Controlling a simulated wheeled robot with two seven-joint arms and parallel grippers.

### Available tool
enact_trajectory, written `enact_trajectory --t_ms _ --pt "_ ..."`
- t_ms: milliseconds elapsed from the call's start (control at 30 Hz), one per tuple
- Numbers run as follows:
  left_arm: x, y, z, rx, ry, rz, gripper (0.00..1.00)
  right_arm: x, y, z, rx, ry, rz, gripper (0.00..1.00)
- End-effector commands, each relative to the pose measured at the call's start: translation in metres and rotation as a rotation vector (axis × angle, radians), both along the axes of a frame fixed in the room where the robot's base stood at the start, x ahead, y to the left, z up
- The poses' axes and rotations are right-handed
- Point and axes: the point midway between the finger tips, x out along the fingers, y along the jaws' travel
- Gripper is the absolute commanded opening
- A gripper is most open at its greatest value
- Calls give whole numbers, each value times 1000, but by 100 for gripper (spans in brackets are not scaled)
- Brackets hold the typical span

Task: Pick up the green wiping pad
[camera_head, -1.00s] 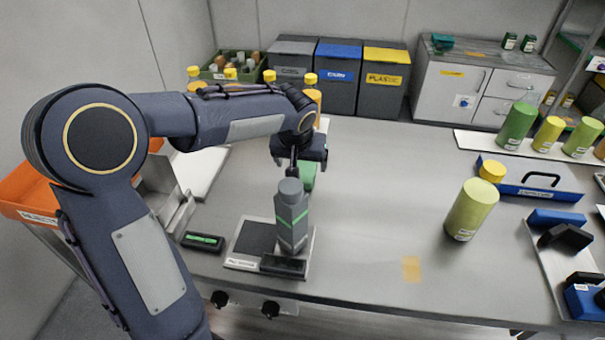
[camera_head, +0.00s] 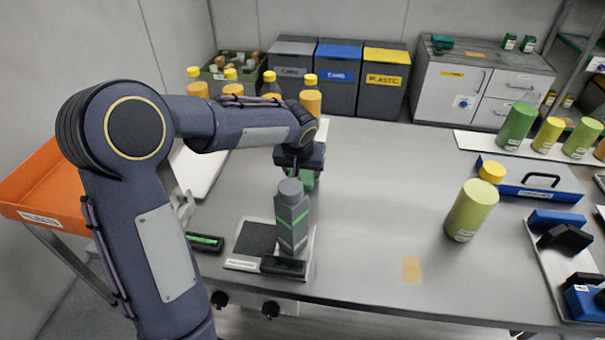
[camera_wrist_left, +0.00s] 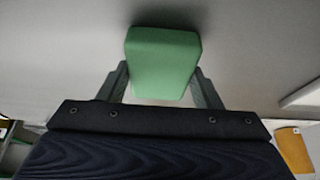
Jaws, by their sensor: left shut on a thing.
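The green wiping pad (camera_wrist_left: 163,62) sits between the two fingers of my left gripper (camera_wrist_left: 163,75) in the left wrist view. The gripper is shut on it, one finger at each side. In the head view the pad (camera_head: 305,180) shows as a small green patch under the left gripper (camera_head: 303,172), behind the grey bottle. The wrist hides most of the pad there. Whether the pad touches the table is hard to tell. My right gripper is not in view.
A grey bottle (camera_head: 292,220) with a green band stands on a scale (camera_head: 238,263) in front of the left gripper. A yellow-green cylinder (camera_head: 470,210) stands to the right. Orange bottles (camera_head: 311,100) with yellow caps stand behind my arm. The table's middle (camera_head: 380,190) is clear.

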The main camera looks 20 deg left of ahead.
Motion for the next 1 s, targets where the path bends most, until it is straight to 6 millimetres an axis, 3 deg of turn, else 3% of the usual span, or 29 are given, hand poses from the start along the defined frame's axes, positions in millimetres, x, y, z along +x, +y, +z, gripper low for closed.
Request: enact_trajectory --t_ms 267,700,1000 --pt "1 0 11 -2 -5 1 33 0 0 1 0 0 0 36" --pt "1 0 90 0 -3 1 33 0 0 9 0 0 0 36" --pt "0 0 101 -1 0 0 33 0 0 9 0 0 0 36"
